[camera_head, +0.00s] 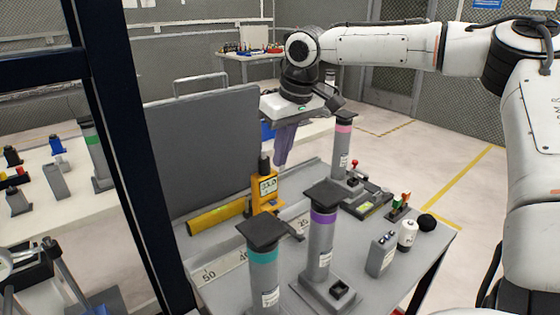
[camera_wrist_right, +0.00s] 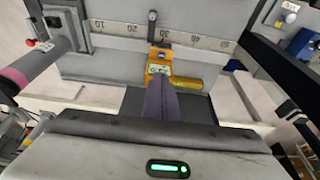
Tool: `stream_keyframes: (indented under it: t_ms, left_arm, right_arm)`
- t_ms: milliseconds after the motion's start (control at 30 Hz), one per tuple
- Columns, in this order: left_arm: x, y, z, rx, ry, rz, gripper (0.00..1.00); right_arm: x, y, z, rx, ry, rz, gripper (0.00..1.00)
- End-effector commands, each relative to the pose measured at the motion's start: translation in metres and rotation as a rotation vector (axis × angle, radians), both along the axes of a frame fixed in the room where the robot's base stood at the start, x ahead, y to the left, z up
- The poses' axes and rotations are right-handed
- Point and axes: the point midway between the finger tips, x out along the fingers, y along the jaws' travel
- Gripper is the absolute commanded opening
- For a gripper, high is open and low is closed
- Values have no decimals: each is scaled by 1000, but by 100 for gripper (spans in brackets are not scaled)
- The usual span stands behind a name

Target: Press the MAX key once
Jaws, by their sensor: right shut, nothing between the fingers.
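The yellow handheld meter (camera_head: 265,189) with a lit display stands upright on the grey table, near the low scale rail. In the right wrist view the meter (camera_wrist_right: 160,57) is ahead of the fingertips, with its display and small keys facing up; no key label, MAX included, can be read. My right gripper (camera_head: 281,160) hangs above and slightly right of the meter in the head view, fingers pointing down. Its purple fingers (camera_wrist_right: 160,80) are shut together and empty; their tips overlap the meter's lower part in the wrist view. Contact cannot be told. My left gripper is not in view.
Grey posts with teal (camera_head: 264,256), purple (camera_head: 322,217) and pink (camera_head: 342,129) bands stand around the work area. A yellow cylinder (camera_head: 214,217) lies left of the meter. A grey panel (camera_head: 203,145) stands behind. Small bottles and a box (camera_head: 382,256) sit at the right.

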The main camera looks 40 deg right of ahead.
Motion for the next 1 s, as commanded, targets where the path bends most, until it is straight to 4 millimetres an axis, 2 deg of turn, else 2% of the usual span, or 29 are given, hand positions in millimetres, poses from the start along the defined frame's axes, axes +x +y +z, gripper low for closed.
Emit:
stream_keyframes:
  t_ms: [33, 300, 500, 700, 1000]
  left_arm:
    - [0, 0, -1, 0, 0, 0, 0]
    - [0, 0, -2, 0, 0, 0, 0]
    - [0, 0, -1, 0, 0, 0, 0]
    - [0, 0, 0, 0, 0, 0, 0]
    - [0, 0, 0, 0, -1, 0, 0]
  right_arm:
    - [2, 0, -12, 1, 5, -1, 0]
    - [18, -2, -68, 0, 6, -1, 0]
    - [21, -2, -99, 1, 3, 0, 0]
    - [21, -2, -112, 1, 1, -1, 0]
    - [21, -2, -114, 1, 0, -1, 0]
